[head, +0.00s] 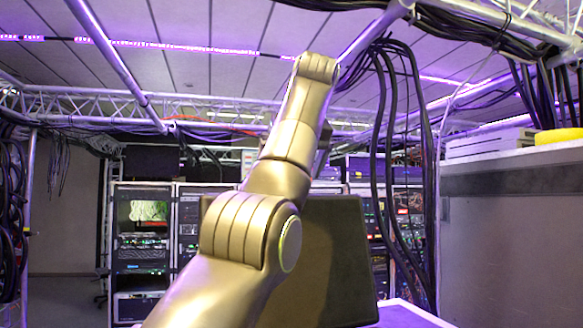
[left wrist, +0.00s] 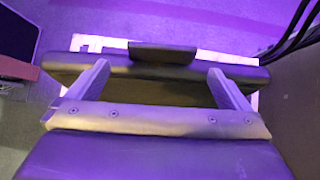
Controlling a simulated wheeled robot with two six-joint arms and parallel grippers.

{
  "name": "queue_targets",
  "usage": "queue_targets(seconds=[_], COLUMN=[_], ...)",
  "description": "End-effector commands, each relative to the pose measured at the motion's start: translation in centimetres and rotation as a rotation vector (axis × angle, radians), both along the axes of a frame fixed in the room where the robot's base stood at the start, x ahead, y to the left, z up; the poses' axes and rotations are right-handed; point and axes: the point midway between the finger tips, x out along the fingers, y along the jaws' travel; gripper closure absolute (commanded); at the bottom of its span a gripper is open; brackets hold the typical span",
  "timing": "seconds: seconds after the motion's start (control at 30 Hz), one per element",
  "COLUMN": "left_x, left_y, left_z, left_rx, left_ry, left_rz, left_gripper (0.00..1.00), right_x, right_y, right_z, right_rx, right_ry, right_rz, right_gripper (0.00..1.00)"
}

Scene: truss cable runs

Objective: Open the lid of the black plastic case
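The black plastic case shows in the head view as a large dark panel (head: 335,255) standing steeply behind my left arm. It looks like a raised lid; the arm hides its left part, and the case body is not visible. In the left wrist view, a long dark edge of the case (left wrist: 60,66) runs across the picture, with a small black block (left wrist: 162,54) at its middle. My left gripper (left wrist: 158,68) is open, its two fingers spread wide over the dark surface. I see nothing gripped; contact is unclear. My right gripper is not in view.
A pale surface (head: 412,315) shows beside the panel. Black cables (head: 385,150) hang close on the right, in front of equipment racks (head: 143,245). A grey wall (head: 515,225) stands at the right. Metal trusses (head: 110,105) cross overhead.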

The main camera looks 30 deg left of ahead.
Motion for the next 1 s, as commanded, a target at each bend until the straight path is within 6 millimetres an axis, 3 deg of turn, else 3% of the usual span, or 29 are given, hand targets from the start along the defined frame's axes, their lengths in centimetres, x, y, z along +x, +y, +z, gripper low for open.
queue_targets(seconds=[0.17, 0.37, 0.8, 1.0], left_x=[0.0, -0.8, -5.4, -6.8], left_y=[0.0, -1.2, -6.8, -8.7], left_z=[0.0, 1.5, 9.4, 11.8], left_rx=[0.000, 0.000, 0.002, 0.002], left_ry=[0.003, 0.002, 0.000, -0.001], left_rz=[0.000, -0.001, -0.001, -0.001], left_gripper=[0.00, 0.00, 0.00, 0.00], right_x=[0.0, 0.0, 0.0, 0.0], right_y=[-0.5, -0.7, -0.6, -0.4], right_z=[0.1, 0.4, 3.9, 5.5], right_rx=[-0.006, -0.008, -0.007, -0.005], right_ry=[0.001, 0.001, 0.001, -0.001], right_rz=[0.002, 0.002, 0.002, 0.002], right_gripper=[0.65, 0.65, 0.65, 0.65])
